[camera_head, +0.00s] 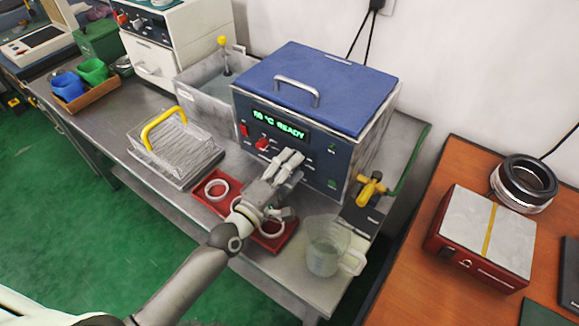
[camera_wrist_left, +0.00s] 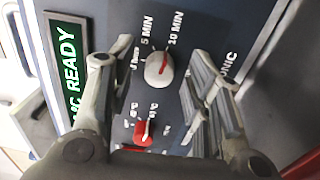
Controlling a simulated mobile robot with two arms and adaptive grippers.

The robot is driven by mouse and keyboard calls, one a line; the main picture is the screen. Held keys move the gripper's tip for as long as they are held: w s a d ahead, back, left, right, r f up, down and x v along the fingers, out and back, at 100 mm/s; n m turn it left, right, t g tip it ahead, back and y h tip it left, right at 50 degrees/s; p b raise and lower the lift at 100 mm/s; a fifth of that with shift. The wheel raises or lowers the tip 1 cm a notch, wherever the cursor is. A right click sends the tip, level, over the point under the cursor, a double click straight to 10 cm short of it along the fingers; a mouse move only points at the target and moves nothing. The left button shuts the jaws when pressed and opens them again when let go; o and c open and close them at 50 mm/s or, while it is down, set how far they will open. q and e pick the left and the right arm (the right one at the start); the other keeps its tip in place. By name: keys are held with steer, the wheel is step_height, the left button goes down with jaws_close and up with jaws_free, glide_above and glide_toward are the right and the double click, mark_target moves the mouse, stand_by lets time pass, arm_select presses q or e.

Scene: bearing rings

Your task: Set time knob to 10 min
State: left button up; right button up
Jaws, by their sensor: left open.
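The time knob (camera_wrist_left: 159,69) is a round whitish dial with a red pointer line, on the dark front panel of the blue-lidded ultrasonic bath (camera_head: 310,90). Labels for 5 MIN and 10 MIN stand above it in the left wrist view. The exact mark its pointer meets is hard to tell. My left gripper (camera_head: 288,160) is at the panel and hides the knob in the head view. In the left wrist view my left gripper (camera_wrist_left: 159,58) is open, with its fingers on either side of the knob and gaps visible. My right gripper is not in view.
A red knob (camera_wrist_left: 142,132) sits close to the time knob. The green display (camera_head: 280,125) reads READY. A red tray (camera_head: 204,196) with white rings lies below my left arm. A clear jug (camera_head: 322,250) and a yellow-handled tool (camera_head: 370,190) stand to the right.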

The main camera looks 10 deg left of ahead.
arm_select(q)
steer(key=v, duration=1.2)
steer(key=shift+s, duration=0.1)
